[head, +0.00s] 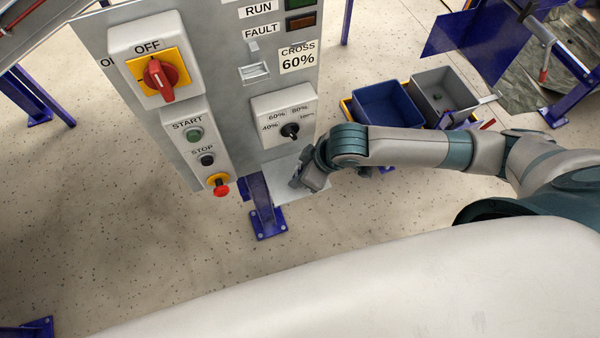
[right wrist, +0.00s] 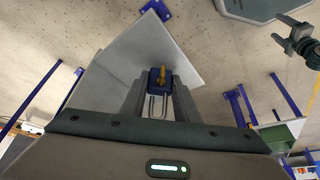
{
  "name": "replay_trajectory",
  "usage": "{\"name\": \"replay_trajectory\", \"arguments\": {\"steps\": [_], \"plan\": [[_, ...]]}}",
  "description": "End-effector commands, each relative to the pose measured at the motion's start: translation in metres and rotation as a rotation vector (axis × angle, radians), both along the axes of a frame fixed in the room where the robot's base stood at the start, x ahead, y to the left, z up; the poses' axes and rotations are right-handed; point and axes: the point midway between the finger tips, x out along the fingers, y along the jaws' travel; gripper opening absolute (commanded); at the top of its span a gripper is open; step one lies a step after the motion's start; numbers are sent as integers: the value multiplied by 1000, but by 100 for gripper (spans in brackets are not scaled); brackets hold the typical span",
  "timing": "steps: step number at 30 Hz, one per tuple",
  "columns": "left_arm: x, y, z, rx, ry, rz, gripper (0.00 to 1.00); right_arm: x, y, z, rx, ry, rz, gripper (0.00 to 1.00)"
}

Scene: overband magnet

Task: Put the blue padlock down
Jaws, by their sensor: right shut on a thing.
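The blue padlock (right wrist: 155,78) shows in the right wrist view between the fingertips of my right gripper (right wrist: 160,84), which is shut on it. Its metal shackle points back toward the palm, and a brass-coloured piece shows beside its body. A light grey plate (right wrist: 185,60) lies beyond the padlock; I cannot tell whether they touch. In the head view my right gripper (head: 305,180) is under the control panel, over the plate (head: 312,199), and the padlock is not distinguishable. My left gripper (right wrist: 288,30) appears at the right wrist view's upper right, its fingers apart and empty.
The grey control panel (head: 225,90), with a red switch (head: 160,78) and a red stop button (head: 221,190), stands close to my right gripper. A blue bin (head: 388,105) and a grey bin (head: 440,92) stand behind my right arm. Open floor lies at left.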

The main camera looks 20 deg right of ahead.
Motion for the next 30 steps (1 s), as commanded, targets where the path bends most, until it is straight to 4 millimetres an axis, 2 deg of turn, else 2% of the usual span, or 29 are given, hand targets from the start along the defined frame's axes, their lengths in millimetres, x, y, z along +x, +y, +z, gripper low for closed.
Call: {"name": "replay_trajectory", "arguments": {"steps": [14,15,16,30], "plan": [[0,0,2,0,0,0,67,0,0,-9,1,1,0,0],[0,0,2,0,0,0,67,0,0,-8,0,0,0,37],[0,0,2,0,0,0,67,0,0,-8,0,0,0,44],[0,1,1,1,0,0,67,-1,-1,-3,1,-2,1,46]]}}
